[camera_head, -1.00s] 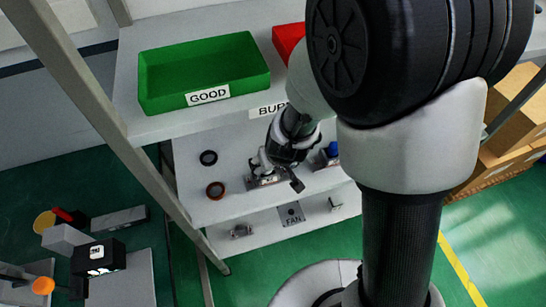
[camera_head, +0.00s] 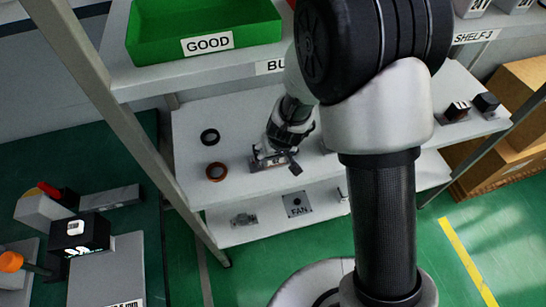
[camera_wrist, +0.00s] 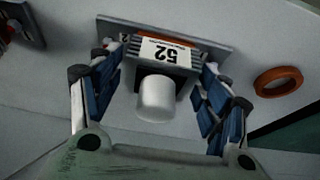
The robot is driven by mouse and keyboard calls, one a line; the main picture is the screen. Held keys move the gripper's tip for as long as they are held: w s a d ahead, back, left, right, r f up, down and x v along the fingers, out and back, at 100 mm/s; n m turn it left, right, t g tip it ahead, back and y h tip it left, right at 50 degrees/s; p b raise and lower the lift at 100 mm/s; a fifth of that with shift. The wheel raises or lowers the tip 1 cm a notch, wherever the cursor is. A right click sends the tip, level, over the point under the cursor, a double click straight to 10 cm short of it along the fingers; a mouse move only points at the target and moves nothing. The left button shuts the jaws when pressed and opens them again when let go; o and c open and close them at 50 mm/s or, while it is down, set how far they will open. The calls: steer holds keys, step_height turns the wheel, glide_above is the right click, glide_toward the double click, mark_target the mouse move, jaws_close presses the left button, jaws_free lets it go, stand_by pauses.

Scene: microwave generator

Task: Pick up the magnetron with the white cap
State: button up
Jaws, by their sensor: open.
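The magnetron with the white cap (camera_wrist: 157,98) is in the middle of the wrist view. It has a grey finned body, a flat grey plate and a white label reading 52, upside down in the picture. My gripper (camera_wrist: 158,85) is open, with one blue-padded finger on each side of the magnetron. I cannot tell whether the fingers touch it. In the head view my gripper (camera_head: 276,155) is at the magnetron's grey plate (camera_head: 262,165) on the middle shelf, and my arm hides the cap.
A black ring (camera_head: 210,136) and an orange-brown ring (camera_head: 216,171) lie left of my gripper on the shelf (camera_head: 235,113). The green GOOD bin (camera_head: 205,30) stands above. A FAN part (camera_head: 297,204) is on the lower shelf. Another part (camera_wrist: 22,22) shows at the wrist view's upper left.

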steer(key=shift+b+x, duration=0.4)
steer(key=shift+x, duration=0.75)
steer(key=shift+r, duration=0.15)
steer(key=shift+c, duration=0.5)
jaws_close()
steer(key=shift+r, duration=0.1)
